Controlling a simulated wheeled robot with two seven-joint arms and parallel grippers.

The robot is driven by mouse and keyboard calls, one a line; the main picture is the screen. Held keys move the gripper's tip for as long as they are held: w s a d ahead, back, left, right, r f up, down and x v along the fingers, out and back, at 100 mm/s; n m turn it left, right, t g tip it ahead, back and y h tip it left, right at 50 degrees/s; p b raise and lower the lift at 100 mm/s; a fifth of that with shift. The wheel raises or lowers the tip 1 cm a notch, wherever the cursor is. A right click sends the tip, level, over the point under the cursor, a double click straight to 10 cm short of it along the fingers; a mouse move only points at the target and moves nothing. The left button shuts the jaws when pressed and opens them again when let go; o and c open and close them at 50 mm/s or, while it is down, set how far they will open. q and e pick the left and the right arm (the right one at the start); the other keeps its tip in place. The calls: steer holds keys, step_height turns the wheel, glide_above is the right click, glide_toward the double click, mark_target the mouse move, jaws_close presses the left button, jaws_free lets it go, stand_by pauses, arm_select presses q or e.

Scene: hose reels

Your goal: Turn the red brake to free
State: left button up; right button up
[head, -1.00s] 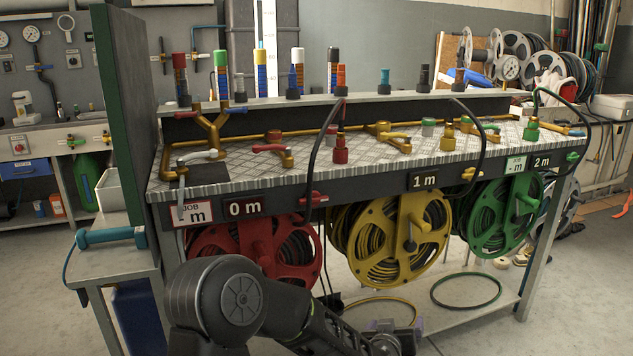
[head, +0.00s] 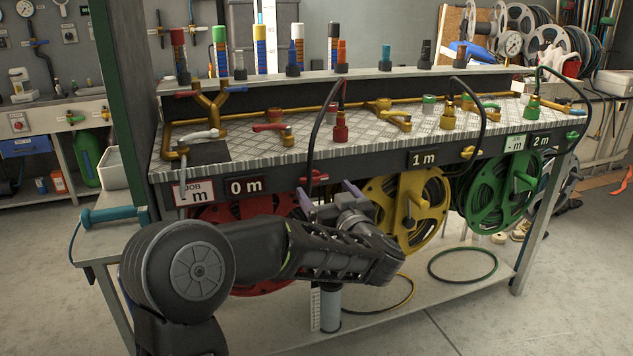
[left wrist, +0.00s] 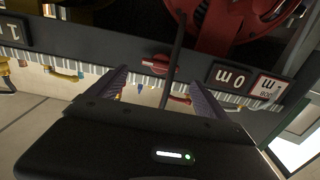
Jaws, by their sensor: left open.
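The red brake (head: 315,178) is a small red lever on the dark front rail of the bench, right of the "0 m" display (head: 246,187). The red reel (head: 225,214) hangs below the rail, mostly hidden behind my left arm. My left gripper (head: 329,198) is open just below and in front of the brake, fingers pointing up toward the rail. In the left wrist view, which is upside down, the red brake (left wrist: 155,64) appears beyond and between the two open fingers (left wrist: 160,88); no contact is visible. My right gripper is not in view.
A black hose (head: 312,130) hangs close to the brake. The yellow reel (head: 408,208) and green reel (head: 504,190) hang to the right. The bench top (head: 350,145) carries brass pipes and valves. A tube stand (head: 327,310) is on the lower shelf.

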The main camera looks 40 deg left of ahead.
mark_target(315, 179)
arm_select(q)
steer(key=b+x, duration=0.1)
steer(key=x, duration=0.5)
steer(key=shift+w+a, duration=0.2)
steer(key=shift+a, duration=0.05)
steer(key=c, duration=1.4)
